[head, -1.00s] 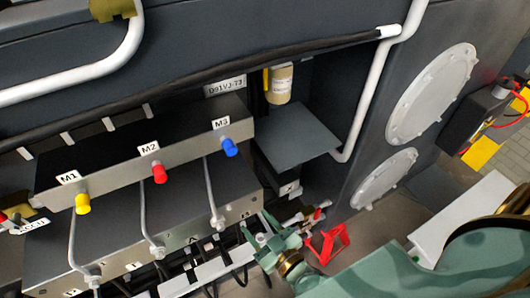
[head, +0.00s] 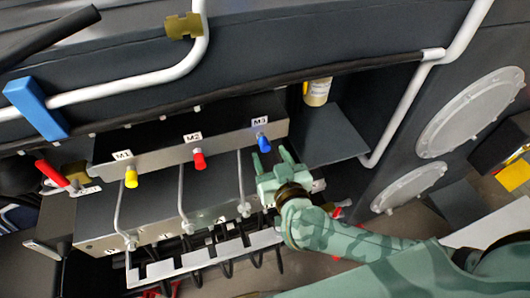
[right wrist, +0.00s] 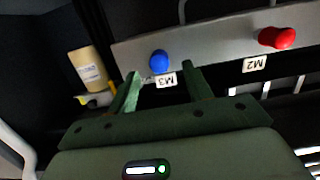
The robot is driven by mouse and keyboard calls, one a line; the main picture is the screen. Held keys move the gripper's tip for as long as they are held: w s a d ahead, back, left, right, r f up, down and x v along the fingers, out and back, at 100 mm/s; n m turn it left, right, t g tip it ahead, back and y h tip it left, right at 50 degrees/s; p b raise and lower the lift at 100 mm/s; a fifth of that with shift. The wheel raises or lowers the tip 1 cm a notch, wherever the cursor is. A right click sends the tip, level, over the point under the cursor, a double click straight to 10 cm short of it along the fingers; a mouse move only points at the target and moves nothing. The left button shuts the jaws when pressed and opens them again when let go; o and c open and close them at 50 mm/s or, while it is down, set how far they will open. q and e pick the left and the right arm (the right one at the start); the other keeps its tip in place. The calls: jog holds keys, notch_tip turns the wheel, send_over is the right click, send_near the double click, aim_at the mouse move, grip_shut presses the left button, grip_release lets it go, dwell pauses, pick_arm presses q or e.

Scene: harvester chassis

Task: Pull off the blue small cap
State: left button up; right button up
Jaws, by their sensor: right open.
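The small blue cap (head: 263,143) sits on the front face of the grey valve block, below the label M3. It also shows in the right wrist view (right wrist: 160,61), just beyond the fingertips and roughly between them. My right gripper (head: 270,160) is open and empty, with its fingers pointing at the block near the blue cap. In the right wrist view its two green fingers (right wrist: 160,78) stand apart, with the M3 label seen between them. I cannot tell whether a finger touches the block. My left gripper is not in view.
A red cap (head: 199,158) at M2 and a yellow cap (head: 131,176) at M1 sit left along the same block. Grey pipes run down below the caps. A dark shelf plate (head: 335,138) and a cream canister (head: 317,92) are to the right.

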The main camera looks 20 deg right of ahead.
aim_at(267, 149)
jog(key=w+b, duration=0.1)
jog(key=w, duration=0.1)
jog(key=w+f+b, duration=0.1)
jog(key=w, duration=0.1)
jog(key=shift+w+b, duration=0.2)
jog(key=shift+b, duration=0.15)
jog(key=shift+w+r, duration=0.1)
jog(key=shift+w, duration=0.45)
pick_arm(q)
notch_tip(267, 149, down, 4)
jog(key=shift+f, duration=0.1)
pick_arm(e)
grip_shut()
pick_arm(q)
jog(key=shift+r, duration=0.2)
pick_arm(e)
jog(key=shift+s, duration=0.15)
